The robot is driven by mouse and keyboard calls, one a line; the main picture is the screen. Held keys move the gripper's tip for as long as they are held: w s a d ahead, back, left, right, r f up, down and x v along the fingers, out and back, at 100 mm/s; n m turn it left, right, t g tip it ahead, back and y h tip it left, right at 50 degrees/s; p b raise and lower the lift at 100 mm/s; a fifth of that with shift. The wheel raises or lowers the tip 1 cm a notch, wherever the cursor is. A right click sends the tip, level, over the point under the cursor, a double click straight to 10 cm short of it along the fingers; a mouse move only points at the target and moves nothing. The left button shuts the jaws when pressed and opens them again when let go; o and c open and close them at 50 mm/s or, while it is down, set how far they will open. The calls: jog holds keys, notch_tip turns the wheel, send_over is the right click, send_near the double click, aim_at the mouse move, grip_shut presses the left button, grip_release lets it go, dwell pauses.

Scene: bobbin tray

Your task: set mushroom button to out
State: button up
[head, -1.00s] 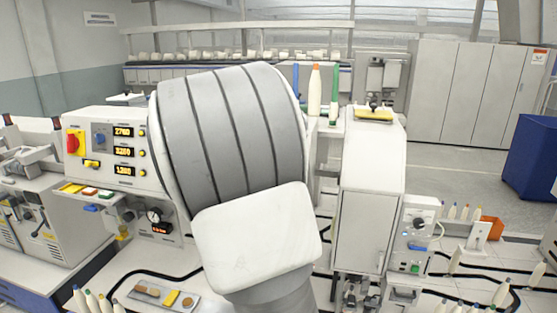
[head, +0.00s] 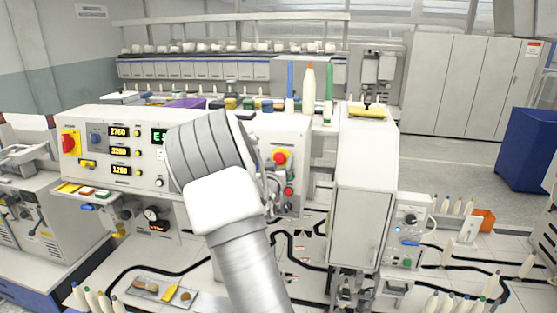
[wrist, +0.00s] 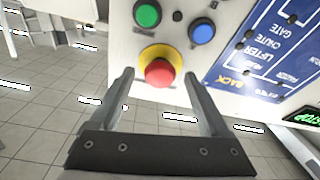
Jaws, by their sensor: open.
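The mushroom button is a round red cap on a yellow ring. It shows in the wrist view (wrist: 159,72) just beyond my fingertips, and in the head view (head: 280,157) on the upright front of the machine. My gripper (wrist: 158,78) is open, with one finger to each side of the red cap in the picture. Nothing is between the fingers that I can see held. I cannot tell whether the fingertips reach past the cap or touch it. In the head view my arm hides part of the panel left of the button.
In the wrist view a green button (wrist: 147,13) and a blue button (wrist: 202,31) sit close to the mushroom button. A blue label panel (wrist: 262,55) with upside-down lettering is to the right. In the head view a tall white cabinet (head: 362,190) stands right of the button.

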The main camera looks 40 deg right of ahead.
jog(key=shift+w+d, duration=0.15)
grip_shut()
dwell(0.4)
dwell(1.0)
